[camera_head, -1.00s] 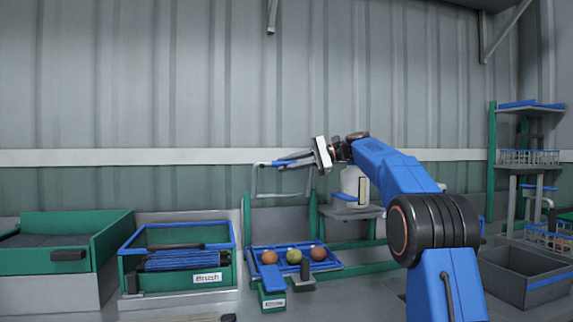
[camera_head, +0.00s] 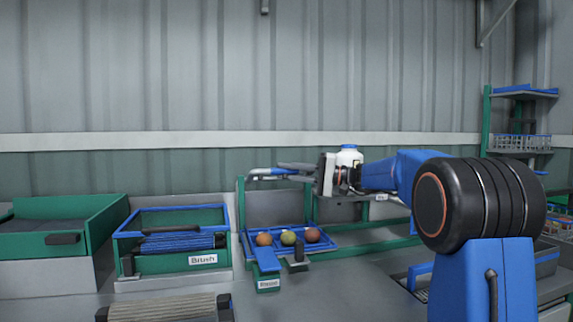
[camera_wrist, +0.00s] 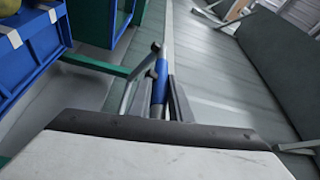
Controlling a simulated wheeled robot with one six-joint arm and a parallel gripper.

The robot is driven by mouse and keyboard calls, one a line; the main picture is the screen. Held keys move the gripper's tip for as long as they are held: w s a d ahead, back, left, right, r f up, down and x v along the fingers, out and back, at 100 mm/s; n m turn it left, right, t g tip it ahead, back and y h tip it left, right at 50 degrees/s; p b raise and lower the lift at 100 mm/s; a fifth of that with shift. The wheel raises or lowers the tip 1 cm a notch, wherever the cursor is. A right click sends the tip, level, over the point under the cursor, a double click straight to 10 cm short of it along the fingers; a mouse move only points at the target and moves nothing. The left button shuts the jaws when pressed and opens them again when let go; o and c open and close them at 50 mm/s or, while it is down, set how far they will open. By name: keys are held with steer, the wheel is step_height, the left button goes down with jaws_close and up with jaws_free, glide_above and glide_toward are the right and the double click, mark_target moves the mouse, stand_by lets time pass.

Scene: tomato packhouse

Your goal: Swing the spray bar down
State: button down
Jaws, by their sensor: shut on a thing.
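The spray bar (camera_head: 264,171) is a thin grey bar with a blue grip, held roughly level above the blue tray (camera_head: 343,235) in the head view. In the wrist view its blue grip (camera_wrist: 160,83) lies between my fingers. My gripper (camera_head: 284,169) points left and is shut on the grip; it also shows in the wrist view (camera_wrist: 157,92). The green stand (camera_head: 241,205) rises beside the tray. The bar's far end and its joints are partly hidden by my gripper.
Three round fruits (camera_head: 289,238) lie in the tray. A green bin labelled Brush (camera_head: 145,262) with blue rollers stands to the left, beside another green bin (camera_head: 101,228). A shelf rack (camera_head: 486,120) stands at right.

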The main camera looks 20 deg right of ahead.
steer(key=shift+s+f, duration=0.25)
steer(key=shift+f, duration=1.05)
steer(key=shift+s+f, duration=0.2)
steer(key=shift+f, duration=1.25)
steer(key=c, duration=1.6)
jaws_free()
steer(key=shift+c, duration=0.2)
